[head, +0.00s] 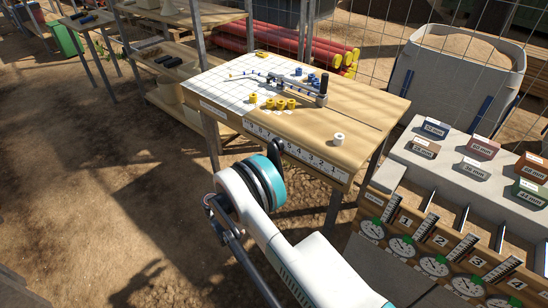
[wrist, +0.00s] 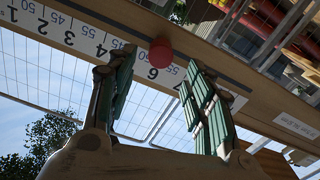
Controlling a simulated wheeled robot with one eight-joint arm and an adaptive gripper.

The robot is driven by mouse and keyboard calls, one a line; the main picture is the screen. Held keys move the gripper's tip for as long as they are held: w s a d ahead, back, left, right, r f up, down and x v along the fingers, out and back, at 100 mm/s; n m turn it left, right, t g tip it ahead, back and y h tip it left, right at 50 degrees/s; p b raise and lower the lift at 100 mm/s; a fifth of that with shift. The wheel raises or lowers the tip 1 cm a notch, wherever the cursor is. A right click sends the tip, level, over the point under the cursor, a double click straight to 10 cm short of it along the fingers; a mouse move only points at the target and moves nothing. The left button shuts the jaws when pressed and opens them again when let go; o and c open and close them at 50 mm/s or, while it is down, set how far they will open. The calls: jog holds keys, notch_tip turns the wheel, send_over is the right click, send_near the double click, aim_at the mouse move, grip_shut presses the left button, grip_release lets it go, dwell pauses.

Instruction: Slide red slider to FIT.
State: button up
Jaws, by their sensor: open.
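In the wrist view the red slider (wrist: 161,52) shows as a round red knob on the numbered white scale strip (wrist: 88,38), near the 6. My gripper (wrist: 160,64) is open, its two green-padded fingers on either side of the knob with visible gaps. I cannot tell how far in depth the fingertips are from it. In the head view the strip (head: 311,160) runs along the front edge of the wooden table (head: 345,117). I cannot make out a FIT mark.
Yellow pieces (head: 280,103), a white ring (head: 339,139) and a dark upright post (head: 323,88) stand on the table. A bench with dial gauges (head: 433,266) and labelled blocks (head: 483,147) is at right. Bare ground lies open at left.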

jog(key=x, duration=0.7)
jog(key=shift+b, duration=0.4)
jog(key=shift+c, duration=0.6)
grip_shut()
